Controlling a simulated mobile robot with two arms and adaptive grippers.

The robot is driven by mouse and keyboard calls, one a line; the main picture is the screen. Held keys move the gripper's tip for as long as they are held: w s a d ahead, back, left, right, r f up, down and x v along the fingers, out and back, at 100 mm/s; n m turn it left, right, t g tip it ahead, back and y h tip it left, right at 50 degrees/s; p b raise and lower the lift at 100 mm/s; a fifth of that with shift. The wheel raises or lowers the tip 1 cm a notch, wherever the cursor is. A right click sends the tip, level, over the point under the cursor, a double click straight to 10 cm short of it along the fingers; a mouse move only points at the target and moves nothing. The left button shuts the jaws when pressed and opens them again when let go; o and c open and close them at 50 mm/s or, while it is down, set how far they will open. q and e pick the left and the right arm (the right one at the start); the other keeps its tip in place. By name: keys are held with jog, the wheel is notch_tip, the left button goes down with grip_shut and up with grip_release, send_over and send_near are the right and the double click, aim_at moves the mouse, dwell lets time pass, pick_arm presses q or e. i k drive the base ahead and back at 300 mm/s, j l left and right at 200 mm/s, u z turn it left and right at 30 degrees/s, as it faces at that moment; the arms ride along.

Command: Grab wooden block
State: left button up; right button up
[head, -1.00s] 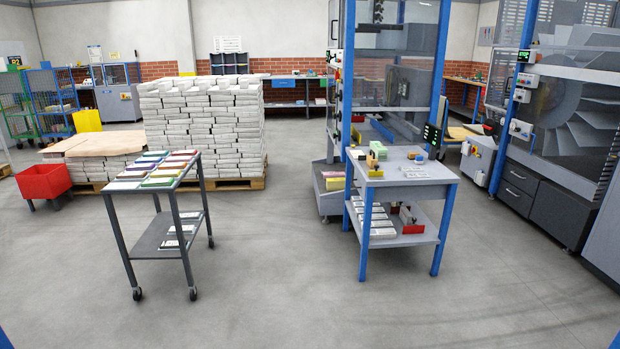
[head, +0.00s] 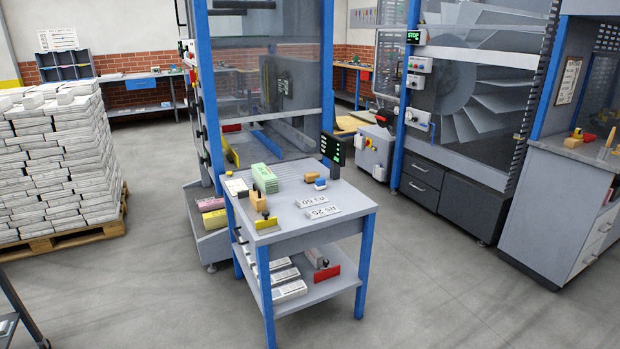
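A small tan block (head: 312,177) that looks wooden lies on the grey top of the blue-legged table (head: 345,199). Another tan, wooden-looking piece (head: 259,201) stands near the table's left edge, behind a yellow plate (head: 266,223). I cannot tell from here whether this piece is a plain block or part of a tool. Neither of my grippers shows in the head view.
A green stack (head: 264,178), a small blue item (head: 320,184) and white labels (head: 318,210) share the tabletop. The lower shelf holds white bundles (head: 289,291). A pallet stack (head: 50,165) stands left. A grey cabinet (head: 555,215) stands right. Floor in front is open.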

aim_at(257, 199)
jog(key=i+l, duration=0.1)
jog(key=i, duration=0.5)
jog(key=i+l+z, duration=0.1)
jog(key=i, duration=0.55)
